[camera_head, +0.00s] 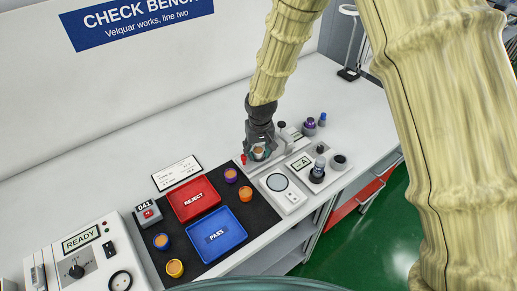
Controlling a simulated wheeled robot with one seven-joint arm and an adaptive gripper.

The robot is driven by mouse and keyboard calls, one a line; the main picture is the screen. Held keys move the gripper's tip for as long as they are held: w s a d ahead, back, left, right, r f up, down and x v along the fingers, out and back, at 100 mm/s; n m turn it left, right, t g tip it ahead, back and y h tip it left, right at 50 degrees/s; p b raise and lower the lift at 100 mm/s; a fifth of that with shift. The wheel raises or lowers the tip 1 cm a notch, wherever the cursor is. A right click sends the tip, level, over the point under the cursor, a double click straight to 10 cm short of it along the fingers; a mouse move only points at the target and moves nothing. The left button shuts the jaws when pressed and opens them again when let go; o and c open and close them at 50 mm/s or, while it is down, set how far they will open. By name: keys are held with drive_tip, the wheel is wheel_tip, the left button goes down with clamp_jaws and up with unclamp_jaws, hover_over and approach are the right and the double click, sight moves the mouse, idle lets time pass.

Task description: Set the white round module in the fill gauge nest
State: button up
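My gripper (260,153) points down at the pale bench unit behind the dark mat. Its dark fingers close around a small round module with a tan top (259,150). Only a little of the module's pale rim shows, and I take it for the white round module. The fingers and wrist hide most of the unit below, so I cannot make out the fill gauge nest. I cannot tell whether the module's underside touches anything.
A dark mat holds a red REJECT tray (178,204), a blue PASS tray (233,251) and several coloured modules, including a purple one (231,175) and an orange one (245,194). Right of the mat stand a white round-plate unit (293,199) and a dark upright piece (317,175).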

sight(260, 160)
drive_tip(key=shift+s+f, duration=0.35)
drive_tip(key=shift+f, duration=0.05)
drive_tip(key=shift+w+r, duration=0.2)
drive_tip(key=shift+r, duration=0.85)
wheel_tip(260, 160, up, 12)
drive_tip(key=s+b, duration=0.1)
drive_tip(key=shift+s+d+f+b, duration=0.2)
drive_tip(key=shift+s+f+b, duration=0.05)
drive_tip(key=shift+b, duration=0.15)
